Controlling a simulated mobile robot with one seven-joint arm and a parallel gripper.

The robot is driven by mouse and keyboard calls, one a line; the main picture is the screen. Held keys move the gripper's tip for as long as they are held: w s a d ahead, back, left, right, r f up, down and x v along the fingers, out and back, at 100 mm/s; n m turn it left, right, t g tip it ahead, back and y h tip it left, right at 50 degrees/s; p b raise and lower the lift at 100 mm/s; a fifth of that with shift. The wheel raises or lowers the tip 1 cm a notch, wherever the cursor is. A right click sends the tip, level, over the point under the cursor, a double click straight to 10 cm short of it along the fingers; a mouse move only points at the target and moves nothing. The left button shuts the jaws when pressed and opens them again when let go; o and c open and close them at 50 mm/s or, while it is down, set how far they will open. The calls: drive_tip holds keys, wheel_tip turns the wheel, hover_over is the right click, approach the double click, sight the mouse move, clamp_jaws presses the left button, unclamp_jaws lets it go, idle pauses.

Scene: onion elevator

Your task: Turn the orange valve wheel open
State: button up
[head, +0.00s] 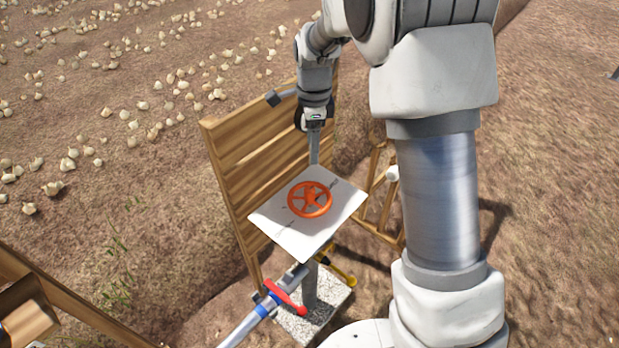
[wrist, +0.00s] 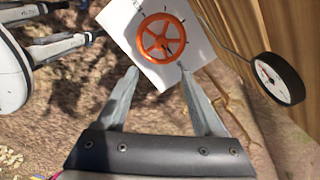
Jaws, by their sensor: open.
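The orange valve wheel (head: 310,199) is a spoked ring on a white square plate (head: 265,219) with dark marks around it. The plate tops a grey post (head: 310,287). My gripper (head: 314,158) is just behind the wheel in the head view, pointing down near the plate's back corner. In the wrist view the wheel (wrist: 160,38) lies beyond the two spread fingertips (wrist: 158,68), which frame its near rim. The gripper is open with nothing between the fingers. Whether a fingertip touches the wheel I cannot tell.
A wooden board wall (head: 232,150) stands close on the left. A round gauge (wrist: 279,79) is near it. Below the plate are a pipe with a red lever (head: 287,298) and a yellow handle (head: 343,275). Onions (head: 143,105) lie scattered on the soil.

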sight(311, 189)
drive_tip(key=shift+m, duration=0.3)
drive_tip(key=f, duration=0.6)
drive_tip(key=f+p, duration=0.1)
drive_tip(key=f, duration=1.1)
drive_tip(key=shift+w+a+f, duration=0.2)
drive_tip(key=shift+w+f, duration=0.05)
clamp_jaws()
